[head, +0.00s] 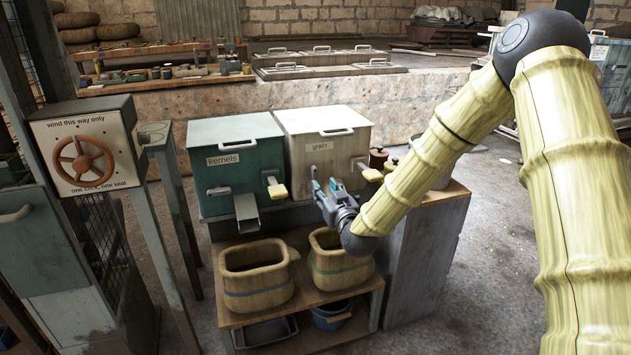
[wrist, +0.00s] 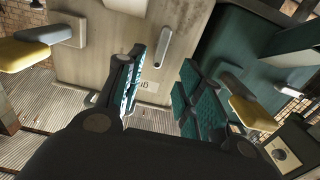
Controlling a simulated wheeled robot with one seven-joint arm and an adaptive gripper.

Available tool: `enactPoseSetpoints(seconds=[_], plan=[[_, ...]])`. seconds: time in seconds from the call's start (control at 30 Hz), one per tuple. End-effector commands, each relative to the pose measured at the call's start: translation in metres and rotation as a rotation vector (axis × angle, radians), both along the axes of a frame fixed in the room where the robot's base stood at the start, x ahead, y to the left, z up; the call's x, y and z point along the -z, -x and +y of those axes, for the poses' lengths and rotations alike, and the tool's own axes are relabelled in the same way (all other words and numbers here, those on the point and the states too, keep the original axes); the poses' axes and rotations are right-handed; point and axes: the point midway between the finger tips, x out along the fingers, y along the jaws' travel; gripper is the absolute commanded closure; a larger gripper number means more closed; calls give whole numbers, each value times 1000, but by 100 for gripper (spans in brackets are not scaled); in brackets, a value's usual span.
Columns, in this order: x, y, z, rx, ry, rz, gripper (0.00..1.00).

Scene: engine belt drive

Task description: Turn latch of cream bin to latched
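The cream bin (head: 325,130), labelled "grain", stands on a low stand to the right of the green bin. A grey bar that looks like its latch (head: 313,173) is on its front, roughly upright. The bar (wrist: 163,47) also shows in the wrist view, against the bin's pale front. My gripper (head: 328,190) is in front of the bin's lower front. In the wrist view its two teal-padded fingers (wrist: 165,92) are spread apart with nothing between them. The bar appears beyond the fingertips, apart from them.
The green bin (head: 234,150) labelled "kernels" has a spout and a similar grey bar (head: 218,191), lying sideways. A yellow-ended lever (head: 370,173) sticks out at the cream bin's right. A handwheel box (head: 84,155) is at left.

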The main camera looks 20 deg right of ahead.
Motion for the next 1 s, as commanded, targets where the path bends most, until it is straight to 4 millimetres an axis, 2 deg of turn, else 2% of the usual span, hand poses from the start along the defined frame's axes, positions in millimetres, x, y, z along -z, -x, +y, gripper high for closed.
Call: enactPoseSetpoints(seconds=[0.3,0.5,0.7,1.0], plan=[[2,-52,2,0,1,-1,63],[2,-77,3,0,0,1,63],[1,-89,3,0,-1,1,63],[1,-90,3,0,0,2,63]])
